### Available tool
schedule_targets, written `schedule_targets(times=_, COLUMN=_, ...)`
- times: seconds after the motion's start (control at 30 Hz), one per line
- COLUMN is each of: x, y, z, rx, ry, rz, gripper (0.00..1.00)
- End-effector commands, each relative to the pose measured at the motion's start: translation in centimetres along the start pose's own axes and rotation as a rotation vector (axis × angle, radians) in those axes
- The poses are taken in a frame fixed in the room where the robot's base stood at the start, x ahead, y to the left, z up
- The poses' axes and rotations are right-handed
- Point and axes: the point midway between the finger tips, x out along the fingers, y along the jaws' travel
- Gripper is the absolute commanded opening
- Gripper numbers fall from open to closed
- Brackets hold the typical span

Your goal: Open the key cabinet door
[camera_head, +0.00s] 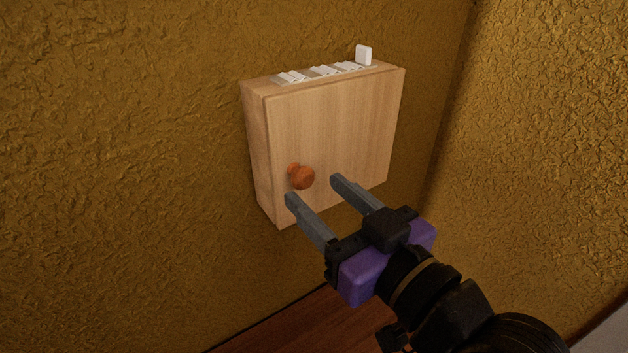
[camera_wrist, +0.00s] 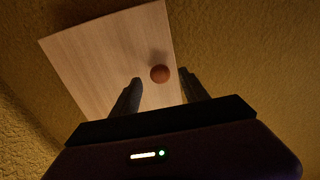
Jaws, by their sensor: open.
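The key cabinet (camera_head: 340,130) is a light wooden box on the textured wall, with its door shut. A round reddish-brown knob (camera_head: 302,177) sits near the door's lower left. My gripper (camera_head: 312,188) is open and empty in front of the door's lower part, with its fingertips just below and to the right of the knob. In the wrist view, the knob (camera_wrist: 159,74) shows between and just beyond the two fingertips (camera_wrist: 161,75), and the cabinet door (camera_wrist: 105,60) lies behind it. I cannot tell the exact gap between fingers and knob.
Several small white pieces (camera_head: 322,72) lie in a row on the cabinet's top, and one white piece (camera_head: 364,55) stands upright at the right. Another wall (camera_head: 540,150) meets this one at a corner to the right. A dark wooden surface (camera_head: 300,325) lies below.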

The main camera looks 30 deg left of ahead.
Motion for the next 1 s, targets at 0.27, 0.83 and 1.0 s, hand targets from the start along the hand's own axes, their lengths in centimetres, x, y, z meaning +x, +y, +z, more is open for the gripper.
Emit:
schedule_targets(times=0.27, x=2.3, y=0.0, z=0.0, rx=0.0, ry=0.0, rz=0.0, gripper=0.53)
schedule_targets(times=0.83, x=2.3, y=0.0, z=0.0, rx=0.0, ry=0.0, rz=0.001, gripper=0.0)
schedule_targets(times=1.0, x=2.3, y=0.1, z=0.0, rx=0.001, ry=0.0, rz=0.002, gripper=0.0)
